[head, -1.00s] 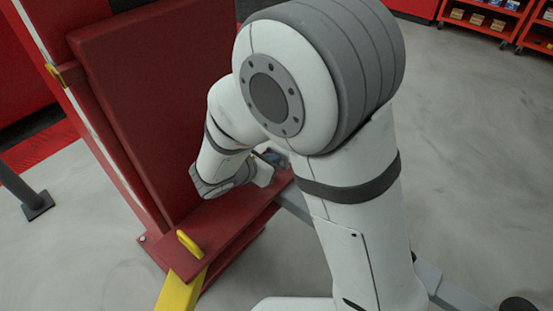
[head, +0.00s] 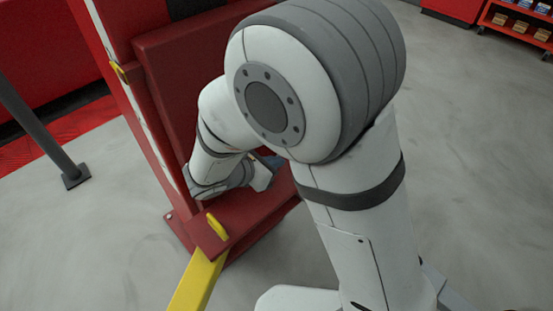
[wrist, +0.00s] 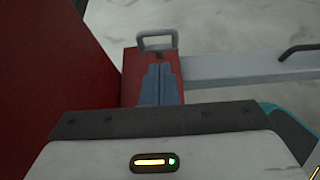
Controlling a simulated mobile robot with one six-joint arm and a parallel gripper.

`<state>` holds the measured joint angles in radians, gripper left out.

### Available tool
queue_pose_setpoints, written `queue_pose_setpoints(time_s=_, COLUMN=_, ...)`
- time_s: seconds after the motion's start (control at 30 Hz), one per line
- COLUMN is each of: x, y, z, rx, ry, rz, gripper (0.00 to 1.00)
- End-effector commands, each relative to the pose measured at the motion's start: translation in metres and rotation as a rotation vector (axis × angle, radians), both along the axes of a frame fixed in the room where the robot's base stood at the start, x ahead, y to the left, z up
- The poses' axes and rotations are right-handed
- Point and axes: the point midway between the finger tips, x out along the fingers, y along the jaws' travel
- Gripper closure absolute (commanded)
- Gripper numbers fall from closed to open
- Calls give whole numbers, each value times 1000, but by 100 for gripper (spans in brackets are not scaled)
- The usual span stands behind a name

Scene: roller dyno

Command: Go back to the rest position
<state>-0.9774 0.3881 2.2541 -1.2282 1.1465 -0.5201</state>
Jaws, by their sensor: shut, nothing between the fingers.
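My gripper (wrist: 160,72) shows in the wrist view with its two blue-grey fingers pressed together and nothing between them. It is over or near a red ledge (wrist: 131,70), in front of a small grey loop handle (wrist: 157,41). I cannot tell whether the fingers touch anything. In the head view my arm is bent, with its wrist low over the red ledge (head: 250,218) beside an upright red panel (head: 190,75). Most of the gripper is hidden behind my arm there.
A yellow handle (head: 217,226) sits on the ledge's near end above a yellow bar (head: 197,284). A dark post (head: 45,135) stands at left. A light grey rail (wrist: 240,66) runs right of the ledge. Red shelves (head: 516,25) stand far right. Open grey floor lies at right.

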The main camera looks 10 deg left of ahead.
Motion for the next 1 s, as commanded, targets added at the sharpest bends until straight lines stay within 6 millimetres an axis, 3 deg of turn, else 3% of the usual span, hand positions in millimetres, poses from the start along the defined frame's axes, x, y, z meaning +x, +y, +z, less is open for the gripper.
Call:
queue_pose_setpoints(time_s=0.23, x=1, y=-2, z=1, rx=2, ry=0, rz=-4, gripper=100)
queue_pose_setpoints(time_s=0.37, x=2, y=-21, z=21, rx=57, ry=-4, rz=-92, gripper=100)
queue_pose_setpoints(time_s=0.53, x=-9, y=-93, z=86, rx=294, ry=-34, rz=-463, gripper=100)
queue_pose_setpoints(time_s=0.7, x=-43, y=-162, z=153, rx=617, ry=-119, rz=-948, gripper=100)
queue_pose_setpoints(time_s=0.83, x=-71, y=-193, z=201, rx=871, ry=-215, rz=-1302, gripper=100)
queue_pose_setpoints(time_s=1.0, x=-100, y=-213, z=258, rx=1189, ry=-363, rz=-1702, gripper=100)
